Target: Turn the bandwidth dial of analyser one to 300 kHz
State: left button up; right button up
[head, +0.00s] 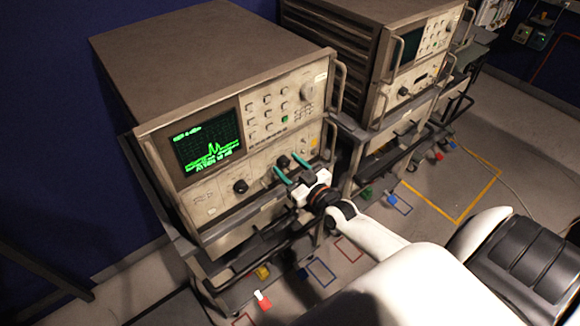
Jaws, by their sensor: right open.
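The nearer analyser (228,120) is a beige instrument with a lit green trace on its screen (208,141). Its lower front panel has a black dial (240,186) left of centre and another black dial (283,161) further right. A larger pale knob (308,88) is at the upper right. I cannot read any dial markings, nor tell which dial is for bandwidth. My right gripper (287,164) is open, its two teal fingers pointing at the panel, one on either side of the right black dial. I cannot tell whether they touch it. My left gripper is not in view.
A second analyser (425,50) stands on a cart behind to the right. The nearer analyser sits on a cart with metal rails; its front handle (333,95) sticks out near my right arm. Several coloured blocks, such as a red one (263,299), lie on the floor below.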

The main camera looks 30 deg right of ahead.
jog(key=shift+c, duration=0.5)
jog(key=c, duration=0.9)
jog(key=shift+m, duration=0.4)
jog(key=shift+o, duration=0.2)
jog(key=m, duration=0.3)
jog(key=shift+m, duration=2)
jog(key=shift+d, duration=0.1)
